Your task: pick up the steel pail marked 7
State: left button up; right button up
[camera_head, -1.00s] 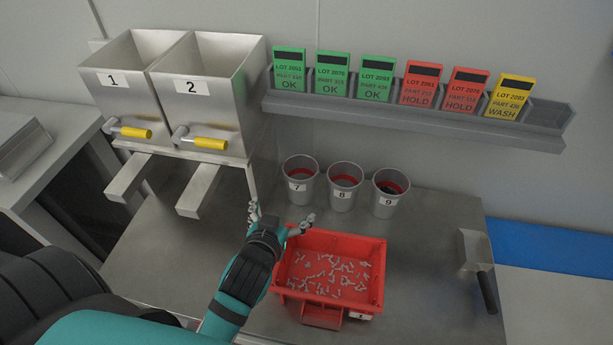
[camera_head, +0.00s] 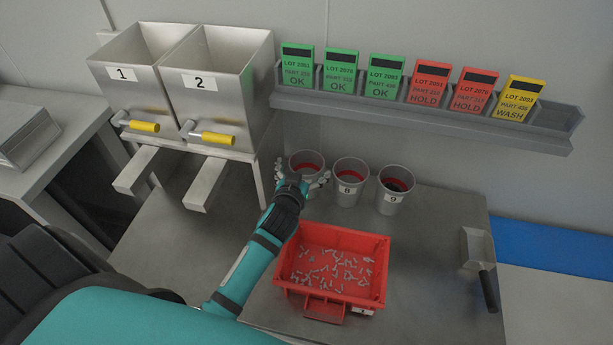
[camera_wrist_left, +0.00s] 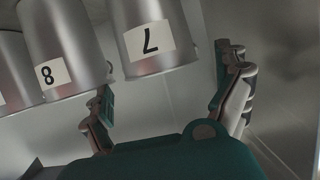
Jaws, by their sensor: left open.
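The steel pail marked 7 (camera_head: 307,160) stands at the left end of a row of three pails, with a red band inside its rim. My left gripper (camera_head: 304,180) is open in front of it, and hides its label and lower part in the head view. In the left wrist view the pail marked 7 (camera_wrist_left: 147,42) shows its label between the two spread fingers (camera_wrist_left: 170,95). The fingers reach to either side of it; contact cannot be told. My right gripper is not in view.
The pail marked 8 (camera_head: 348,189) stands close on the right, then the pail marked 9 (camera_head: 391,200). A red bin (camera_head: 379,262) of small parts sits in front. Two numbered hoppers (camera_head: 220,110) stand left. A card rack (camera_head: 420,113) hangs behind; a scoop (camera_head: 479,250) lies right.

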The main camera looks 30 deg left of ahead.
aim_at(310, 159)
pick_arm(q)
jog(key=shift+f+p+x, duration=0.2)
jog(key=shift+p+x, duration=0.1)
jog(key=shift+x, duration=1)
jog(key=shift+f+p+x, duration=0.2)
jog(key=shift+p+x, duration=0.05)
jog(key=shift+x, duration=1)
jog(key=shift+s+d, duration=0.1)
jog(key=shift+s, duration=0.05)
jog(key=c, duration=1.5)
